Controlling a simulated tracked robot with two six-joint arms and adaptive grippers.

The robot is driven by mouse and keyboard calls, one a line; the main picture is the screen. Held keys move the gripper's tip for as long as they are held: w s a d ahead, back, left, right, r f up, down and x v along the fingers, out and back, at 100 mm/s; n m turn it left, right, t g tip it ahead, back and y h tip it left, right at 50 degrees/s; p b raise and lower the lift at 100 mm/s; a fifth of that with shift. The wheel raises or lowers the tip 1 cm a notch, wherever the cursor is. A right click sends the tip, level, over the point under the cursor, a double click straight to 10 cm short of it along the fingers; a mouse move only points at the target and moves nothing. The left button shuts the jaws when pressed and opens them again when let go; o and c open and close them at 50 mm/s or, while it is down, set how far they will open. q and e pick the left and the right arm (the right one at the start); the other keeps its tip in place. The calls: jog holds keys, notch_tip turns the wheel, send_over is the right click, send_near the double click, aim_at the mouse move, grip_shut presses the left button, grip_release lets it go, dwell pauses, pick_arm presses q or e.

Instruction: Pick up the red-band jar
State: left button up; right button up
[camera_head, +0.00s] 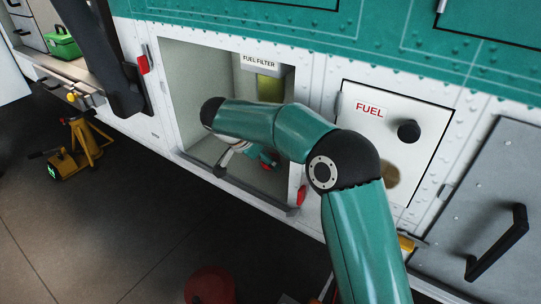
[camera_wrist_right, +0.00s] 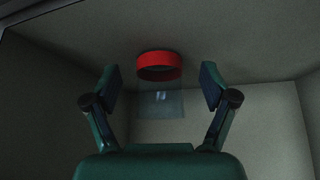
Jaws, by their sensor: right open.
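The red-band jar (camera_wrist_right: 160,103) shows in the right wrist view as a clear, see-through body with a wide red band (camera_wrist_right: 159,66). It stands in the picture between the two spread fingers of my right gripper (camera_wrist_right: 159,72), with a gap on each side. The fingers do not touch it, and how far beyond the tips it is I cannot tell. In the head view my right arm reaches into the open FUEL FILTER compartment (camera_head: 181,95), and the arm hides most of the gripper and the jar. My left gripper is in neither view.
Pale compartment walls (camera_wrist_right: 222,117) close in around my right gripper. A FUEL panel (camera_head: 425,160) with a black knob is to the right. A green toolbox (camera_head: 62,46) sits on a bench at left, and a yellow jack stand (camera_head: 85,145) is on the floor.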

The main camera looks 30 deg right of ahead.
jog(key=shift+w+d+f, duration=0.1)
jog(key=shift+d, duration=0.5)
jog(key=shift+w+d+f, duration=0.1)
jog(key=shift+d, duration=0.5)
jog(key=shift+d+f, duration=0.2)
jog(key=shift+f, duration=0.15)
jog(key=c, duration=1.3)
jog(key=shift+o, duration=0.2)
jog(key=shift+r, duration=0.1)
